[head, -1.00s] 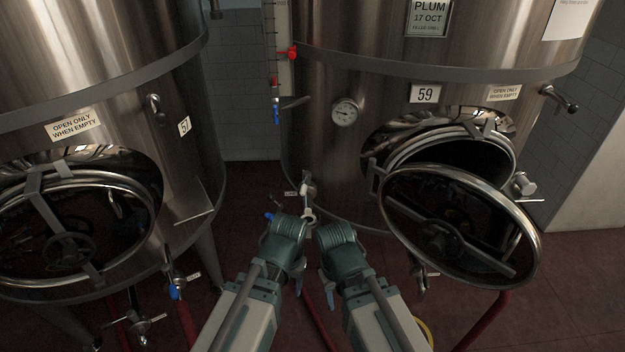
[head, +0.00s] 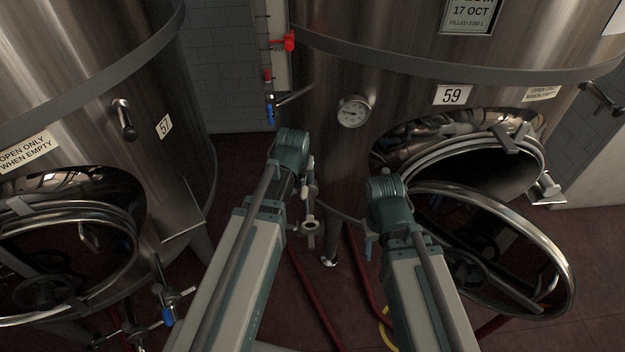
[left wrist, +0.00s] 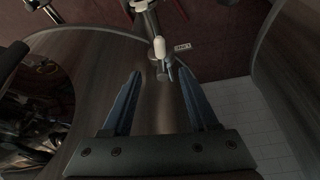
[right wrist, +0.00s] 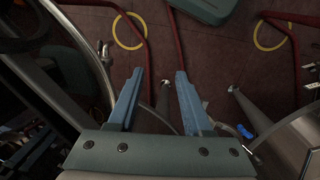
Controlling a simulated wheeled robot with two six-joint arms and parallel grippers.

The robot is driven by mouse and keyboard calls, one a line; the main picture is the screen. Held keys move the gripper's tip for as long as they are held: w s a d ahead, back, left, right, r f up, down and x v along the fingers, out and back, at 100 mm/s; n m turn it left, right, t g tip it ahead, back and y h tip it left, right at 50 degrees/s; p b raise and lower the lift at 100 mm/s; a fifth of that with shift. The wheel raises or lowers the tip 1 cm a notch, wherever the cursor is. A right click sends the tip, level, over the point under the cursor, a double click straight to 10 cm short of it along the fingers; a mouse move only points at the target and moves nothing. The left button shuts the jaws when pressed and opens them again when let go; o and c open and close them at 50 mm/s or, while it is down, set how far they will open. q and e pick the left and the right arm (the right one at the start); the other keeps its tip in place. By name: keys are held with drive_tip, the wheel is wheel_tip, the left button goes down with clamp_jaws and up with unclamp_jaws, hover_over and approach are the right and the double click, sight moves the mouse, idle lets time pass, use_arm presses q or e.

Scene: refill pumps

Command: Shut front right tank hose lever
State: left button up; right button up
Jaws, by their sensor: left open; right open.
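The right steel tank (head: 330,60), marked 59, has a pipe valve (head: 309,192) low on its front, partly hidden by my left arm. In the left wrist view, the valve (left wrist: 161,68) shows a pale-tipped lever (left wrist: 160,47) beside a small white tag (left wrist: 182,47). My left gripper (left wrist: 160,73) is open, its fingers pointing toward the valve, apparently with nothing between them. In the head view its fingers are mostly hidden by the arm. My right gripper (right wrist: 160,72) is open and empty, below and left of the tank's open hatch.
Tank 59's round hatch door (head: 490,250) hangs open beside my right arm. The left tank (head: 90,80), marked 57, has a blue-handled valve (head: 168,315). Red hoses (head: 312,300) and a yellow ring (right wrist: 128,30) lie on the dark red floor.

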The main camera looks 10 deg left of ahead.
sight(304, 192)
use_arm(q)
drive_tip(key=shift+f, duration=0.1)
drive_tip(key=b+x, duration=1.3)
drive_tip(key=shift+w+f, duration=0.15)
drive_tip(key=shift+f, duration=0.15)
drive_tip(key=shift+r, duration=0.1)
clamp_jaws()
idle(1.1)
